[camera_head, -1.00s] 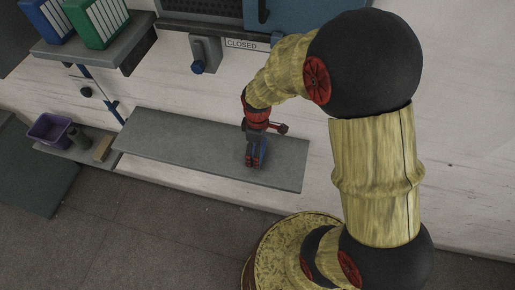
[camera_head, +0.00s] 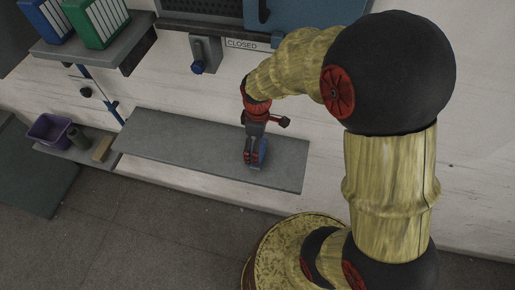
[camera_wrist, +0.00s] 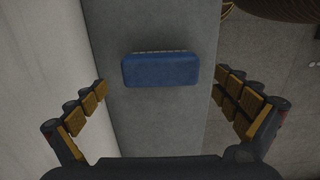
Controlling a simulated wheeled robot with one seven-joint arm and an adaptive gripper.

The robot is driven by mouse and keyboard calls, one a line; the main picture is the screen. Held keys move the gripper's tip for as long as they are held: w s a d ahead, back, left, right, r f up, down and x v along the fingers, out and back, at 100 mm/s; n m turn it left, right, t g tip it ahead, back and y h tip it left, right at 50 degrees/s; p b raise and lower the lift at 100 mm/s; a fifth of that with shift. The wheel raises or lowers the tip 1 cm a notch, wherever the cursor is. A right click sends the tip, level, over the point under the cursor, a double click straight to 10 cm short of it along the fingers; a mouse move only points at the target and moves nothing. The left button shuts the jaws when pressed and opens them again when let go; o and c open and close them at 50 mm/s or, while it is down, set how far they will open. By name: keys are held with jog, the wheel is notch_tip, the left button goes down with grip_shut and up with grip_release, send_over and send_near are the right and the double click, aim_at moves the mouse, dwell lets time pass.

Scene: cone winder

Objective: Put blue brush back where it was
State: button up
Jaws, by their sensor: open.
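The blue brush (camera_wrist: 160,70) lies on the grey shelf (camera_wrist: 155,125) in the wrist view, with a thin strip of pale bristles along its far edge. In the head view a bit of blue brush (camera_head: 263,150) shows at the right side of my gripper (camera_head: 254,160), which is low over the right part of the long shelf. In the wrist view my fingers are spread wide on either side of the brush, with clear gaps to both its ends. My gripper is open and holds nothing.
A white wall runs behind the shelf. A blue-knobbed valve (camera_head: 198,66) hangs on it near a CLOSED sign (camera_head: 241,44). At left are a purple bin (camera_head: 50,129), a dark green bottle (camera_head: 77,138) and a tan block (camera_head: 102,149). The shelf's left part is bare.

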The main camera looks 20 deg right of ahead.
notch_tip(320, 180, up, 4)
jog(key=shift+f, duration=0.25)
jog(key=s+r+m+t, duration=0.2)
jog(key=s+r+m, duration=0.3)
jog(key=r, duration=0.5)
jog(key=s+r+m+t, duration=0.3)
jog(key=s+r+m, duration=0.2)
jog(key=s+r, duration=0.4)
jog(key=shift+r+m+t, duration=0.3)
jog(key=shift+r+m, duration=0.1)
jog(key=shift+r, duration=0.55)
jog(key=shift+f, duration=0.15)
notch_tip(320, 180, down, 22)
jog(key=b, duration=2.2)
